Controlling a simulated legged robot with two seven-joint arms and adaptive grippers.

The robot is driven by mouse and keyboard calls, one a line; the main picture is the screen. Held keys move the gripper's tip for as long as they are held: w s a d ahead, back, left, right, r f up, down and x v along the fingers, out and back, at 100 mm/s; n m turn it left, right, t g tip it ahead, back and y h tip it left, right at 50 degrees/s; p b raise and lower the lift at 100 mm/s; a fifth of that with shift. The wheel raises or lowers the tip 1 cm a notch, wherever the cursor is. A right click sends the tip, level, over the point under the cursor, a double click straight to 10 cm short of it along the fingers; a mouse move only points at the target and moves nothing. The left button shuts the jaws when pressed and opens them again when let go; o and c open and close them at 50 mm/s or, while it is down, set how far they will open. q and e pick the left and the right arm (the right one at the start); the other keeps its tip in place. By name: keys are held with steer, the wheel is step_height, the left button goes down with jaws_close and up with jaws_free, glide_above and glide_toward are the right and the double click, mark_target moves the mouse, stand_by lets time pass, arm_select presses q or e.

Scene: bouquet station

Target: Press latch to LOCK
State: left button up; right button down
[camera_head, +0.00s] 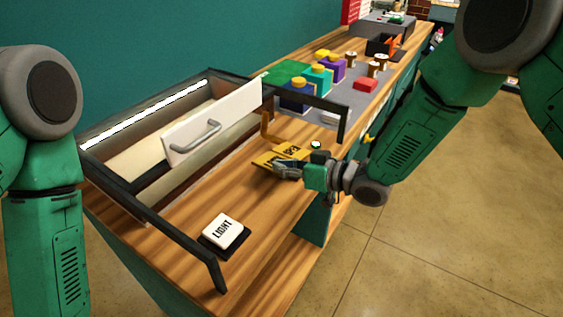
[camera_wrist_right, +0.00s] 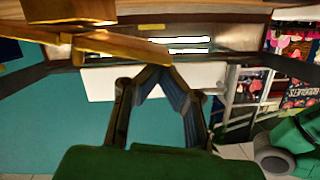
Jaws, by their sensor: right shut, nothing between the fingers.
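The yellow latch plate (camera_head: 264,160) lies on the wooden bench. "OPEN" shows on its right part, and my gripper covers much of the left part. An orange-yellow latch arm (camera_head: 267,132) stands up behind the plate. My right gripper (camera_head: 277,168) is shut and empty, low over the plate's near side; I cannot tell whether it touches. In the right wrist view the gripper's closed tips (camera_wrist_right: 153,70) show just beside a yellow bar (camera_wrist_right: 125,46), which seems to be part of the latch. My left arm hangs at the left, its gripper out of view.
A dark-framed case with a white handled panel (camera_head: 212,125) stands left of the latch. A LIGHT button (camera_head: 223,231) sits at the bench's near end. Colored blocks (camera_head: 319,77) stand farther back. Open floor lies right of the bench.

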steer(key=shift+f, duration=0.1)
steer(key=shift+s+a+f+n+b, duration=0.2)
steer(key=shift+f+n+b, duration=0.3)
steer(key=shift+n+b, duration=0.15)
steer(key=shift+s+a+f+n+t+h+b, duration=0.1)
steer(key=shift+f+n+t+h+b, duration=0.1)
steer(key=shift+f+n+b, duration=0.2)
steer(key=shift+s+f+n+t+h+b, duration=0.1)
steer(key=shift+f+n+t+b, duration=0.15)
steer(key=shift+b, duration=0.2)
steer(key=shift+s+a+f+b, duration=0.1)
steer(key=shift+a+f+b, duration=0.1)
steer(key=shift+f+b, duration=0.3)
steer(key=shift+f, duration=0.3)
steer(key=shift+d, duration=0.1)
steer(key=shift+s+f, duration=0.15)
steer(key=shift+f, duration=0.05)
